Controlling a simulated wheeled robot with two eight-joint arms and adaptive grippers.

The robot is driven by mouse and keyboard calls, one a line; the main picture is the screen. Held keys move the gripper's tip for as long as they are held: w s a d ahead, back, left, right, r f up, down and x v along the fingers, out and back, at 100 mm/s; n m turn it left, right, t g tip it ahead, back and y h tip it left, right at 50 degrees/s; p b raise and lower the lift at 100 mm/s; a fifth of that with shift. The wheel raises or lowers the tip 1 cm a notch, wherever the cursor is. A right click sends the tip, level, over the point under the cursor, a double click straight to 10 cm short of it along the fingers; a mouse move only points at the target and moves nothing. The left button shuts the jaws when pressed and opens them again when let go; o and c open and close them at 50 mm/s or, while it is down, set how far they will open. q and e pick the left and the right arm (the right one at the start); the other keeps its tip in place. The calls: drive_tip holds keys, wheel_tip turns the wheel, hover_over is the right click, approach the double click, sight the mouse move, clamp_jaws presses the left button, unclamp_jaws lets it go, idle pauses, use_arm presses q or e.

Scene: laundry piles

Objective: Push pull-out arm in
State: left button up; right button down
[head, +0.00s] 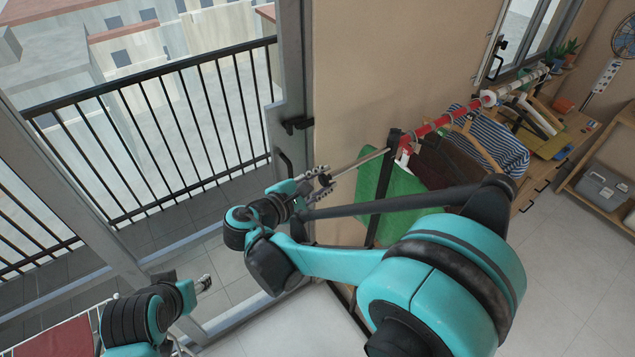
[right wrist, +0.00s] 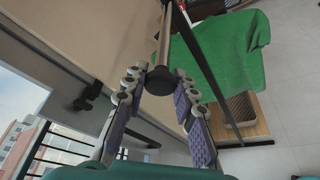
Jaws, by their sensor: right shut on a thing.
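The pull-out arm (head: 362,160) is a thin metal rod sticking out leftward from the black upright of the clothes rack, with a dark knob on its end. In the right wrist view the rod (right wrist: 164,40) runs toward me, and its black knob (right wrist: 160,80) sits between the finger tips. My right gripper (head: 318,184) is shut on this knob end, with a finger on either side. My left gripper (head: 204,283) is at the lower left, away from the rack; its fingers are too small and partly hidden to tell their opening.
The rack's red rail (head: 437,128) holds a green cloth (head: 376,180), a striped shirt (head: 500,140) and hangers. A beige wall (head: 350,80) stands behind the rod. A glass door with a balcony railing (head: 165,120) is at left. A red-topped drying rack (head: 60,338) is at bottom left.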

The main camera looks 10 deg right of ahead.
sight(366, 160)
drive_tip(key=w+d, duration=0.1)
drive_tip(key=d, duration=0.3)
drive_tip(key=w+d+b, duration=0.1)
drive_tip(key=w+d, duration=0.1)
drive_tip(key=d, duration=0.3)
drive_tip(key=w+d, duration=0.2)
drive_tip(key=d, duration=0.3)
drive_tip(key=shift+b, duration=0.3)
drive_tip(key=c, duration=1.2)
unclamp_jaws()
drive_tip(key=v, duration=1.2)
drive_tip(key=shift+s, duration=0.1)
